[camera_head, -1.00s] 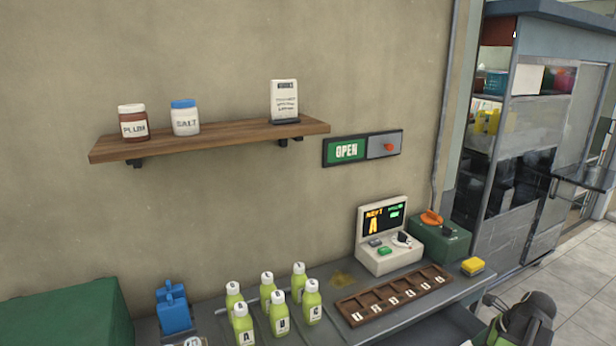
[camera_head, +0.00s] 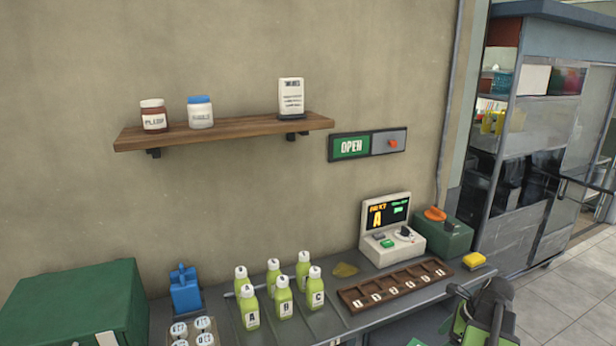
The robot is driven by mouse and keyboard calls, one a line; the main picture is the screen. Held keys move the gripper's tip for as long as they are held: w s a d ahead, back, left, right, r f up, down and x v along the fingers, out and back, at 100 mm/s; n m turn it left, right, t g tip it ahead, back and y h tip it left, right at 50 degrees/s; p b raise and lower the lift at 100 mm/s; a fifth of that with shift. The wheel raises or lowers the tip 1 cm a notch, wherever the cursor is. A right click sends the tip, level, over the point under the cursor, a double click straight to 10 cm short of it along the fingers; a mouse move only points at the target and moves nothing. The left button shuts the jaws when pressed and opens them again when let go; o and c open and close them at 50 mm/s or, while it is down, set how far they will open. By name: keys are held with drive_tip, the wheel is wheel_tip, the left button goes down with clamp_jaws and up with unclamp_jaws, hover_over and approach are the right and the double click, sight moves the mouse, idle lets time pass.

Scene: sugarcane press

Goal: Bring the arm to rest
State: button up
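A dark, rounded shape with green parts at the bottom right looks like my arm (camera_head: 485,315). It is in front of the counter's right end, low in the picture and cut off by the bottom edge. I cannot make out gripper fingers on it or anything held. It appears apart from the yellow sponge-like block (camera_head: 474,261) behind it.
A wall shelf (camera_head: 225,132) holds jars. Tiled floor (camera_head: 565,300) at right looks clear.

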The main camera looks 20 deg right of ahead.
drive_tip(key=w+a+n+g, duration=0.1)
drive_tip(key=w+a+n, duration=0.2)
drive_tip(key=w+a, duration=0.7)
drive_tip(key=w+a+n+g, duration=0.1)
drive_tip(key=w+a+n, duration=0.35)
drive_tip(key=a, duration=0.85)
drive_tip(key=w+a+f+n+g+h, duration=0.1)
drive_tip(key=a+n+h, duration=0.1)
drive_tip(key=a+n, duration=1.9)
drive_tip(key=shift+w+a+g+h+p, duration=0.2)
drive_tip(key=shift+a+g+h+p, duration=0.1)
drive_tip(key=shift+a+g+p, duration=0.1)
drive_tip(key=shift+n, duration=0.25)
drive_tip(key=shift+c, duration=0.2)
